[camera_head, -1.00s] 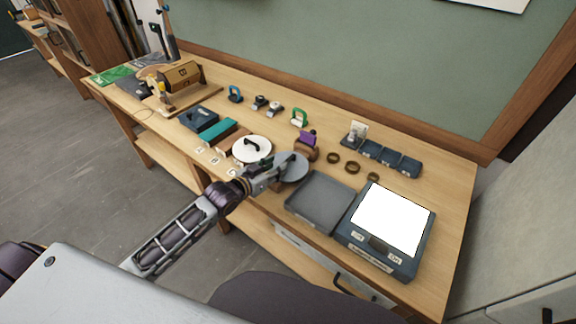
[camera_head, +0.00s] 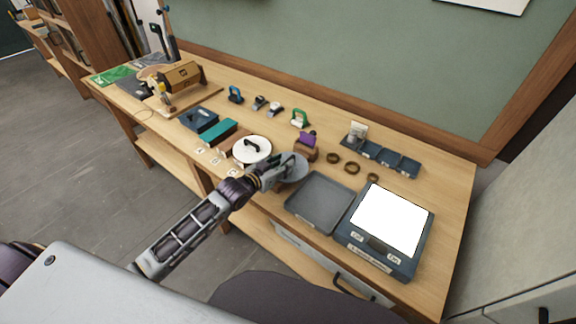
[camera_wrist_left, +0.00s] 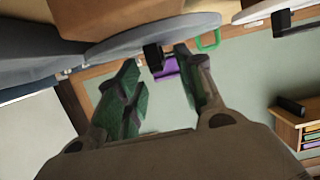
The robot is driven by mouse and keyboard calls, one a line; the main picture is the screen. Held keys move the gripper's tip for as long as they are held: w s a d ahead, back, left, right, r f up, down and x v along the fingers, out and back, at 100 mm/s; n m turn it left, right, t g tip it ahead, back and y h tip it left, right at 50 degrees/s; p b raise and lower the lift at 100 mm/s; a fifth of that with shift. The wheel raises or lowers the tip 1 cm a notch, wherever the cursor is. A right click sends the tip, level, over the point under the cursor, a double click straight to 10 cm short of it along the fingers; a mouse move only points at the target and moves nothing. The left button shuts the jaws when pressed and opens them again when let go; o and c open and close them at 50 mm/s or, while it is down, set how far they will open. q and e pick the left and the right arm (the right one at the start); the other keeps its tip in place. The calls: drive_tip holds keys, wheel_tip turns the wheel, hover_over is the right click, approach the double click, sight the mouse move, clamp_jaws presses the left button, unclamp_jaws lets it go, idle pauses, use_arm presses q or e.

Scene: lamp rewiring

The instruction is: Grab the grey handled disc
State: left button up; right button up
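The grey handled disc (camera_head: 293,171) lies near the front edge of the workbench, between the white handled disc (camera_head: 252,150) and the grey tray. My left gripper (camera_head: 284,171) is at the disc and covers part of it. In the left wrist view the gripper (camera_wrist_left: 156,62) is open, its fingers apart. The grey disc (camera_wrist_left: 160,34) shows just beyond the fingertips, and its black handle (camera_wrist_left: 153,57) appears between them. I cannot tell whether either finger touches the handle. My right gripper is not in view.
The empty grey tray (camera_head: 321,202) and a device with a bright white panel (camera_head: 391,220) stand to the right. A brown holder with a purple piece (camera_head: 307,138) is close behind the grey disc. Several brass rings (camera_head: 352,168) lie farther right.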

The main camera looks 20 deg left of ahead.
use_arm(q)
drive_tip(key=shift+x, duration=0.95)
drive_tip(key=shift+c, duration=0.5)
clamp_jaws()
